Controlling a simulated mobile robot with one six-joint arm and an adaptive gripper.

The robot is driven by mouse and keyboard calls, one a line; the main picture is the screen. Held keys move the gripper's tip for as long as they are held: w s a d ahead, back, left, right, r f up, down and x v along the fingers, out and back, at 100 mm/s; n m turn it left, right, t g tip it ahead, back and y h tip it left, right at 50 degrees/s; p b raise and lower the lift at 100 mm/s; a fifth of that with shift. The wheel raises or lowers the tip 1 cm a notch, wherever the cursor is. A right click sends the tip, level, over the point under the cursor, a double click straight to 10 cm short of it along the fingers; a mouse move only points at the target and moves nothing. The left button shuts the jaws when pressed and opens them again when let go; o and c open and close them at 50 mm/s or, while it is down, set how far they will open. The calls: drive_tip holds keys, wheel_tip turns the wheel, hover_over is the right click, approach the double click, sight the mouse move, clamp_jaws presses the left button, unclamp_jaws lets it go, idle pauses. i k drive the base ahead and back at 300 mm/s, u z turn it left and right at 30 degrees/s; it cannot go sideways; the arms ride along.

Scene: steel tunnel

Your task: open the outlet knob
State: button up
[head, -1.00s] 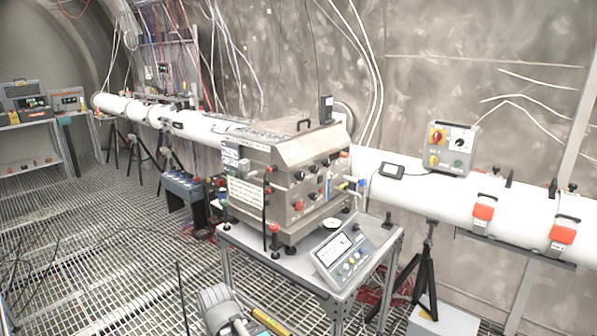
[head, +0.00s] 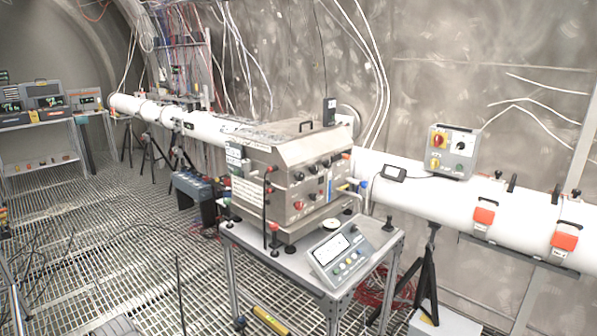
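A steel box (head: 285,165) with a sloped lid stands on a small metal table (head: 385,250) in the middle of the head view. Its front carries several small red and black knobs, among them a red knob (head: 299,205). A blue-handled fitting (head: 363,184) sticks out at the box's right end. The labels are too small to read, so I cannot tell which knob is the outlet knob or how it is turned. My gripper is not in view.
A control panel (head: 341,250) with a screen and buttons lies on the table's front. A white pipe (head: 440,205) runs behind, bearing a switch box (head: 452,150) and red clamps. A black tripod (head: 428,275) stands right of the table. Open grating floor (head: 130,240) lies to the left.

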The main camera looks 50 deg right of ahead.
sight(315, 169)
drive_tip(key=u, duration=0.2)
drive_tip(key=k, duration=1)
drive_tip(key=z, duration=1.65)
drive_tip(key=i, duration=0.45)
drive_tip(key=z, duration=0.05)
